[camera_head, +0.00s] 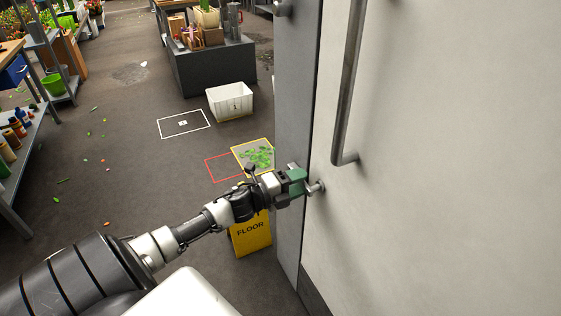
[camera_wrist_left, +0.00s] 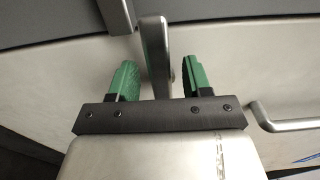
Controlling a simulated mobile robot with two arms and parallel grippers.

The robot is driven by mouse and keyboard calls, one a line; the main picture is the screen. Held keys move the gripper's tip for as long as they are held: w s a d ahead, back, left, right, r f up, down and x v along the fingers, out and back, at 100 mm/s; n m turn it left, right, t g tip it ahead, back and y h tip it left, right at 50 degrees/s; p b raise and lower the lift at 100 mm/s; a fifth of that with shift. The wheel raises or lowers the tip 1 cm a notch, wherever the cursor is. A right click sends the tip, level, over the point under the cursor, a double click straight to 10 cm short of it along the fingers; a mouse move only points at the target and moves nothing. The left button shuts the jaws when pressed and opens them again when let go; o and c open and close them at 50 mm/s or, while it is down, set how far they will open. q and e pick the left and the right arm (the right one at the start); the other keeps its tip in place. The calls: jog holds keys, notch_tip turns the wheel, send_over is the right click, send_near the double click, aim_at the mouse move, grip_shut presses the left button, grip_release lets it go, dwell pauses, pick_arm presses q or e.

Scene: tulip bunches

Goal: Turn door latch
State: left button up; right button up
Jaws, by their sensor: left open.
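The door (camera_head: 440,150) is a large pale panel on the right of the head view. Its small metal latch (camera_head: 316,187) sits near the door's left edge, below a long vertical pull handle (camera_head: 347,90). My left gripper (camera_head: 298,182) reaches the latch from the left. In the left wrist view the green fingers of my left gripper (camera_wrist_left: 155,80) are apart, and the latch lever (camera_wrist_left: 156,50) stands between them. I see a gap on each side of the lever. The pull handle also shows in the left wrist view (camera_wrist_left: 285,125). My right gripper is not in view.
A grey door frame (camera_head: 292,120) stands left of the door. A yellow floor sign (camera_head: 251,236) stands behind my left forearm. A white bin (camera_head: 230,102) and a dark planter stand (camera_head: 213,68) are farther back. Shelves (camera_head: 25,165) line the left side.

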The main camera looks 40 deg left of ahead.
pick_arm(q)
jog(key=v, duration=0.9)
jog(key=shift+s, duration=0.35)
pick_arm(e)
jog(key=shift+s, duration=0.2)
pick_arm(q)
jog(key=shift+a, duration=0.1)
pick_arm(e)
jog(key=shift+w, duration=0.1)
